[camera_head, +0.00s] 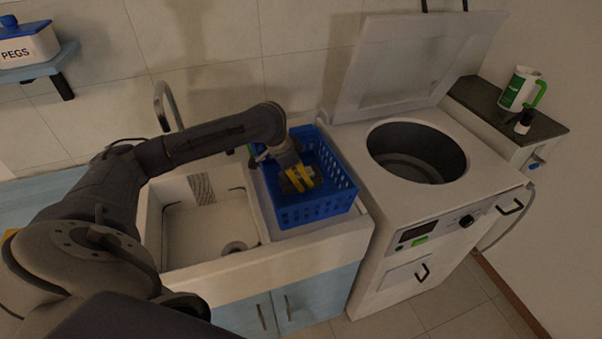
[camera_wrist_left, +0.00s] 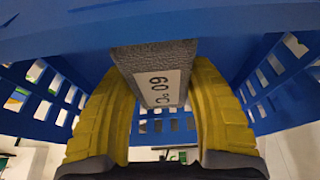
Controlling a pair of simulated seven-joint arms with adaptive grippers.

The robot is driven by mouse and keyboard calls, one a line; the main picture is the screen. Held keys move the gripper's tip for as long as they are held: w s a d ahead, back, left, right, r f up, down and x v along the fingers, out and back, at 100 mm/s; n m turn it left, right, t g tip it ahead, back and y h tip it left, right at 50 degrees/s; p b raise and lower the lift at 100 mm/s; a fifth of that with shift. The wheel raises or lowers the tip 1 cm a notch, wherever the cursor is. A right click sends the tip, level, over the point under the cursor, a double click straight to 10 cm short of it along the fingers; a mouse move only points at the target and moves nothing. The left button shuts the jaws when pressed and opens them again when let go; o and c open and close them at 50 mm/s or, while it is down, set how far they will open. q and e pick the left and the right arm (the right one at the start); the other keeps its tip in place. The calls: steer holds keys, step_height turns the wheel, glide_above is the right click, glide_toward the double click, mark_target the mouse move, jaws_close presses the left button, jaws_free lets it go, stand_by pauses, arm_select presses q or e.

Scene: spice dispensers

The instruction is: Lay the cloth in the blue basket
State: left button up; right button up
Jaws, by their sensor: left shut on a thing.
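The blue basket (camera_head: 318,209) with holed walls stands on the right part of the sink unit. My left gripper (camera_head: 299,179) reaches down into the basket's opening, its yellow fingers inside the walls. In the left wrist view the gripper (camera_wrist_left: 160,115) is shut on a grey cloth (camera_wrist_left: 150,57), a thick folded-looking piece with a white "60°C" label. Blue basket walls (camera_wrist_left: 258,85) surround it on both sides. In the head view the cloth is mostly hidden by the fingers; whether it touches the basket floor I cannot tell. My right gripper is not in view.
The sink basin (camera_head: 205,230) lies left of the basket, with the tap (camera_head: 163,105) behind. A top-loading washing machine (camera_head: 480,190) with its lid (camera_head: 410,60) raised stands to the right.

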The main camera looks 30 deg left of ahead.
arm_select(q)
steer(key=shift+f, duration=0.25)
steer(key=o, duration=1.3)
steer(key=shift+f, duration=0.15)
steer(key=shift+a+r, duration=0.1)
steer(key=shift+r, duration=0.4)
steer(key=v, duration=1.1)
steer(key=shift+s+r, duration=0.15)
